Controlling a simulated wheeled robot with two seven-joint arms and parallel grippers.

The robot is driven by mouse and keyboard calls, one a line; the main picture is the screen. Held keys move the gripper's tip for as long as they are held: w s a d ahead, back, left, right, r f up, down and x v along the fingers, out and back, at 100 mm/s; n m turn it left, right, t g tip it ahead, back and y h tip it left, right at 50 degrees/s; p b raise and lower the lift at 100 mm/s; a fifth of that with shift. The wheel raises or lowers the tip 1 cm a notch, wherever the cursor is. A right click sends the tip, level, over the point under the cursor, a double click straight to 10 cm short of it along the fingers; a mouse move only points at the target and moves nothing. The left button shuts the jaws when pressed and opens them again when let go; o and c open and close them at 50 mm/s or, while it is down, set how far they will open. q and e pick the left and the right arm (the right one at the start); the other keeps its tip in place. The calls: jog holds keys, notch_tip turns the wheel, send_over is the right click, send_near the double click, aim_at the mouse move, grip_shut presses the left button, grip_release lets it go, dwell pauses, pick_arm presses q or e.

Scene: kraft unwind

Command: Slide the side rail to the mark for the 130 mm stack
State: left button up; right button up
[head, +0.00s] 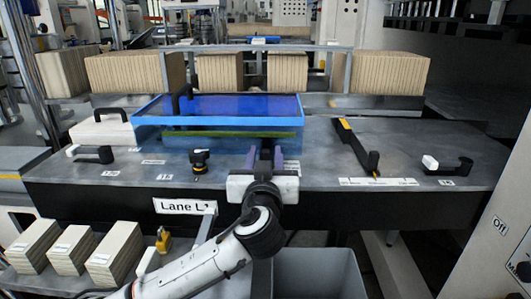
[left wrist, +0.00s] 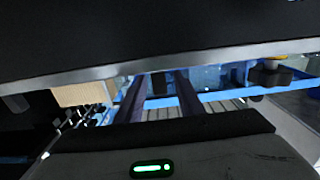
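The side rail, as far as I can tell, is the black bar (head: 357,147) with a yellow end, lying slanted on the right half of the bench. A pale strip of marks (head: 378,182) lies at its near end; its lettering is too small to read. My left gripper (head: 265,157) is over the bench front, left of the bar and apart from it. My right gripper is not in view.
A blue clear-sided cover (head: 225,106) stands just beyond my left gripper. A black knob (head: 200,158) and white-ended levers (head: 92,153) (head: 446,165) sit on the bench. Brown stacks (head: 388,73) stand behind. A grey bin (head: 318,275) is below the front edge.

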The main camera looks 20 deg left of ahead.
pick_arm(q)
jog(key=shift+w, duration=0.15)
grip_shut()
jog(key=shift+s+d+f+b, duration=0.35)
jog(key=shift+s+b, duration=0.1)
jog(key=shift+b, duration=0.1)
jog(key=shift+s+r+b, duration=0.2)
jog(key=shift+s+b, duration=0.2)
jog(key=shift+s, duration=0.25)
jog(key=shift+c, duration=1.1)
grip_release()
jog(key=shift+o, duration=1.1)
jog(key=shift+s+r, duration=0.1)
